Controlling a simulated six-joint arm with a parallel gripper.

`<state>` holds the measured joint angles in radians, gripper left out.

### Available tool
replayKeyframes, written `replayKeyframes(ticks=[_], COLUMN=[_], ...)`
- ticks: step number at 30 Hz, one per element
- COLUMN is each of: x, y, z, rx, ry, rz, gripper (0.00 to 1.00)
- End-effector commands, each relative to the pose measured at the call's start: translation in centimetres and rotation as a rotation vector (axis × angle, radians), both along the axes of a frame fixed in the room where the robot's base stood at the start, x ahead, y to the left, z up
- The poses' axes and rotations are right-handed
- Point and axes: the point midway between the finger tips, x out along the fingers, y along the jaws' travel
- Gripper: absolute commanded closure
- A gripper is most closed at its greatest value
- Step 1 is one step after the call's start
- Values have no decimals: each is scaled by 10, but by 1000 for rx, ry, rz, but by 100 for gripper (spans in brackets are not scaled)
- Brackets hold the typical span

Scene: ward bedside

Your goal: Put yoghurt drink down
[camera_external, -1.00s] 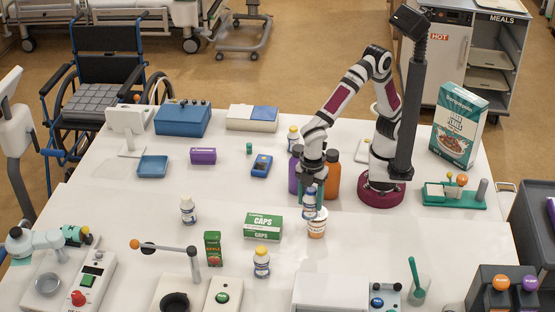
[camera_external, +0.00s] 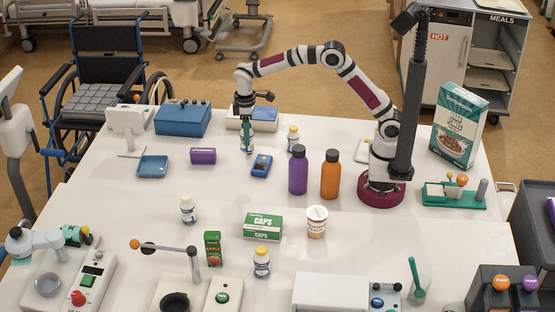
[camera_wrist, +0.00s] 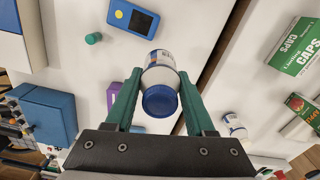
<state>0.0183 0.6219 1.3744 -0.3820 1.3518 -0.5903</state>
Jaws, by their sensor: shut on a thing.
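The yoghurt drink (camera_external: 247,142) is a small white bottle with a blue cap and label. My gripper (camera_external: 245,117) is shut on it from above, at the back left of the table. In the wrist view the bottle (camera_wrist: 161,75) sits between my green fingers (camera_wrist: 160,104), its blue cap toward the camera. Whether its base touches the table is unclear. A similar white bottle (camera_external: 188,210) stands apart on the table, nearer the front.
A purple box (camera_external: 203,156) and a blue device (camera_external: 262,166) flank the held bottle. A small green cap (camera_wrist: 93,38) lies near it in the wrist view. Blue and white boxes (camera_external: 182,119) (camera_external: 236,124) are behind. Tall purple (camera_external: 298,172) and orange (camera_external: 330,176) bottles stand right.

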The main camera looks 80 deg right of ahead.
Motion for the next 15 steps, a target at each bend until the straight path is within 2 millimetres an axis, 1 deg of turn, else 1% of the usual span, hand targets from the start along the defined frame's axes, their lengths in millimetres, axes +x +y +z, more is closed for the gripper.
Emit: replayKeyframes(ticks=[1,2,3,5,6,8,9,10,12,15], x=[5,7,7,3,-1,-9,-14,-19,-28,-37], y=[-40,-62,-92,-135,-162,-196,-216,-229,-253,-274], z=[-3,-5,-7,-10,-12,-15,-16,-17,-19,-21], rx=[1,1,1,2,1,2,1,2,3,3], ry=[1,0,-1,0,-1,0,-1,-1,-2,-1], rz=[-95,-147,-218,-318,-380,-461,-508,-539,-596,-647], gripper=[100,100,100,100,100,100,100,100,100,100])
